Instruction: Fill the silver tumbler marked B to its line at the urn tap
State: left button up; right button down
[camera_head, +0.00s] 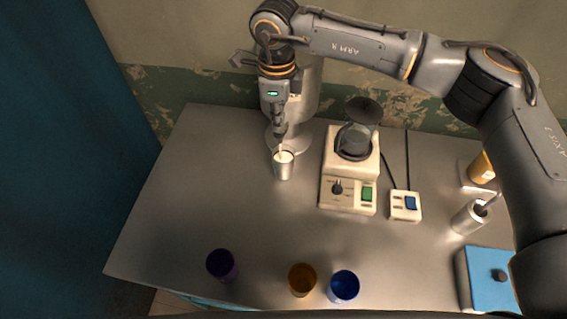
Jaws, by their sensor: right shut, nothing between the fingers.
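A silver tumbler (284,171) stands upright on the metal table below the front of the urn (308,95). White liquid shows inside its mouth. I cannot make out a letter B or a fill line at this size. My right gripper (280,134) points down at the urn's front, just above the tumbler; its fingers are shut and hold nothing. It hides the tap, so I cannot tell the tap's position. A thin pale streak shows between the fingertips and the tumbler, perhaps a stream. My left gripper is not in view.
A switch box (405,206), metal pot (468,219) and blue-topped box (490,277) lie further right. Purple (222,265), amber (302,280) and blue (343,287) cups line the front. The table's left is clear.

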jog(key=shift+r, duration=0.1)
notch_tip(320, 180, up, 7)
jog(key=shift+f+p, duration=0.1)
jog(key=shift+p, duration=1.1)
jog(key=shift+s+f, duration=0.1)
